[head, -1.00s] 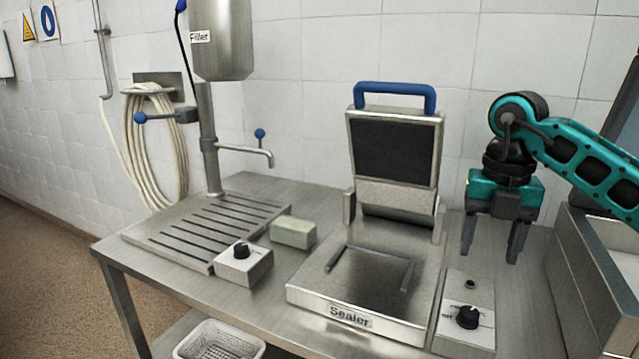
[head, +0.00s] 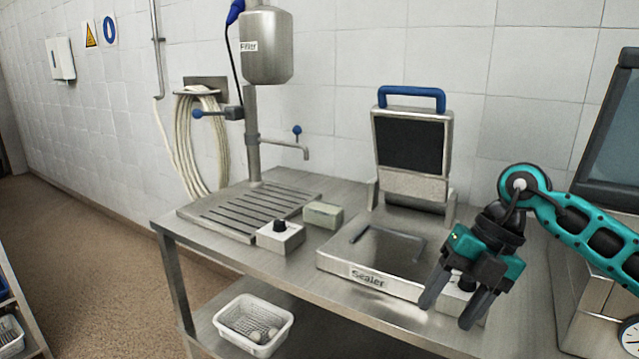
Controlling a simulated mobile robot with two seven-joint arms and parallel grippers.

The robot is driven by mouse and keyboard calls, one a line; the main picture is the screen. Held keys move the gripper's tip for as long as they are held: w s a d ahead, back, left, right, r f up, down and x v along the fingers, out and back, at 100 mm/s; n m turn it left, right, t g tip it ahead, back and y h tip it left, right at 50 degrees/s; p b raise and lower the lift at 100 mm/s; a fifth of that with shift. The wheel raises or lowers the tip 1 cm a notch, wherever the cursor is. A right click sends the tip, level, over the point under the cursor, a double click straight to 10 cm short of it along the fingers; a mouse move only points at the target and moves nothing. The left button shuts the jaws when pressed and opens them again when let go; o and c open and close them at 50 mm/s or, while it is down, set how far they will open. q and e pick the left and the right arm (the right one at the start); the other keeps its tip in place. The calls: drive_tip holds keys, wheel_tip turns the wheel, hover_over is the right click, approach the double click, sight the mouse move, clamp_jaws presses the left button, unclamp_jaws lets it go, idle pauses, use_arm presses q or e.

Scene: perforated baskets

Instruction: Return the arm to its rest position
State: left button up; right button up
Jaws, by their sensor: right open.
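My right gripper (head: 452,306) comes in from the right on a teal arm. Its two dark fingers point down and slightly left, spread apart with nothing between them. It is in front of the sealer's right front corner and hides most of the control box there. The sealer (head: 345,262) stands on the steel table with its lid (head: 411,147) raised and its blue handle on top. My left gripper is not in view.
The filler (head: 267,47) and its spout stand over a slotted drain tray (head: 215,216). A small green block (head: 323,215) and a knob box (head: 281,239) sit on the table. Steel equipment (head: 571,295) stands at right.

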drive_tip(key=s+a+y, duration=0.3)
drive_tip(key=a+y, duration=0.3)
drive_tip(key=a, duration=0.2)
drive_tip(key=s+a+y, duration=0.3)
drive_tip(key=a+y, duration=0.4)
drive_tip(key=a, duration=0.2)
drive_tip(key=w+d+f+m+t+h, duration=0.1)
drive_tip(key=d+f+m+t+h, duration=0.45)
drive_tip(key=m+t, duration=0.5)
drive_tip(key=w+d+f+m+t+h, duration=0.1)
drive_tip(key=d+f+m+t+h, duration=0.3)
drive_tip(key=f+m+t, duration=0.7)
drive_tip(key=s+d+f+m+g+h, duration=0.3)
drive_tip(key=s+f+m+g, duration=0.1)
drive_tip(key=s+f+g, duration=0.1)
drive_tip(key=s+d+f+m+g+h, duration=0.3)
drive_tip(key=s+f+m+g, duration=0.1)
drive_tip(key=s+f, duration=0.3)
drive_tip(key=shift+s+f+m+g, duration=0.2)
drive_tip(key=shift+s+m+g, duration=0.15)
drive_tip(key=shift+s+m, duration=0.3)
